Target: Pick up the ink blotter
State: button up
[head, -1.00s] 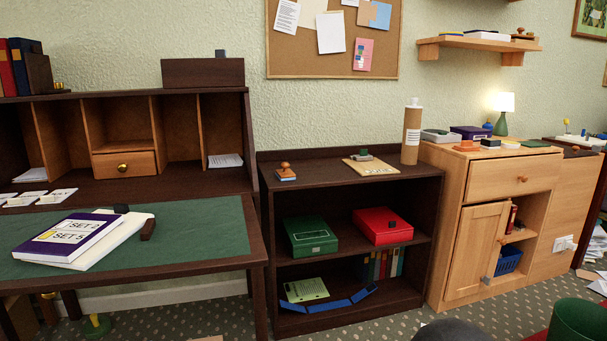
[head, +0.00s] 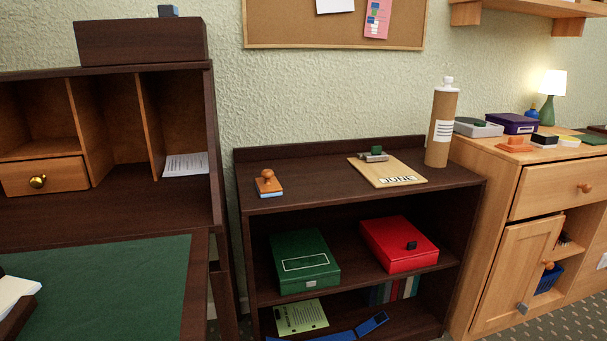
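What looks like the ink blotter (head: 268,184) sits on top of the dark bookcase (head: 320,190), near its left front edge. It has a round orange-brown wooden knob, a wooden body and a pale blue underside. It stands upright with nothing touching it. My gripper is not in view.
On the bookcase top, a clipboard (head: 388,172) marked JUNE and a tall cardboard tube (head: 440,130) stand to the right. A green box (head: 304,262) and a red box (head: 399,245) lie on the shelf below. The dark desk (head: 195,290) is close at the left.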

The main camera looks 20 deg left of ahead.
aim_at(267, 186)
jog(key=u, duration=0.15)
jog(key=i, duration=0.75)
jog(key=u, duration=1.05)
jog(key=i, duration=0.6)
jog(key=u, duration=0.6)
